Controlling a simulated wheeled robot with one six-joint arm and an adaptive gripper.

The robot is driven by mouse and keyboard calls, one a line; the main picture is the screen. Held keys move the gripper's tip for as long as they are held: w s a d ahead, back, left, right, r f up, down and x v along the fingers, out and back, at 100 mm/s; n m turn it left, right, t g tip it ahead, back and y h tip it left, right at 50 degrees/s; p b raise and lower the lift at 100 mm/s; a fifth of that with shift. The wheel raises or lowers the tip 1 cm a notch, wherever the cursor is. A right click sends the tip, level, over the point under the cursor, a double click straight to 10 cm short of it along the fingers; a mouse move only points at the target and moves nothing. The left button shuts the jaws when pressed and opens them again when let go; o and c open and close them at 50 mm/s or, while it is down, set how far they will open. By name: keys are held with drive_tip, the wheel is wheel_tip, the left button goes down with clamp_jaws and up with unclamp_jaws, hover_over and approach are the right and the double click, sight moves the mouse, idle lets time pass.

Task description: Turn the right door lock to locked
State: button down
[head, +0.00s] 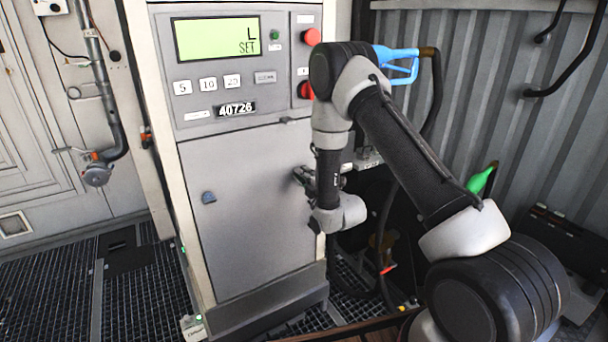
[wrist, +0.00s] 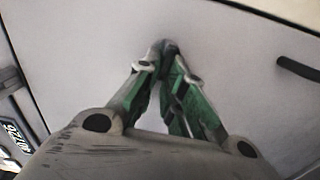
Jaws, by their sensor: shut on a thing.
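The grey dispenser cabinet door (head: 245,220) fills the lower front of the pump. My gripper (head: 303,176) is at the right side of this door, where the right door lock sits. In the wrist view, my gripper (wrist: 167,52) has its green-sided fingers brought together at the pale door face. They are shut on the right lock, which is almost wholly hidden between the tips. Its turned position cannot be read. A small dark left lock (head: 208,197) is on the left part of the door, apart from my gripper.
The display (head: 216,38) reads L and SET above the buttons. Red knobs (head: 312,37) are at its right. A blue nozzle (head: 400,60), hanging hoses and a green nozzle (head: 481,178) are right of the cabinet. Grating (head: 140,290) covers the floor.

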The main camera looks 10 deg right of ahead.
drive_tip(key=shift+d+n, duration=0.1)
drive_tip(key=shift+n, duration=0.5)
drive_tip(key=c, duration=1.5)
unclamp_jaws()
drive_tip(key=v, duration=1.2)
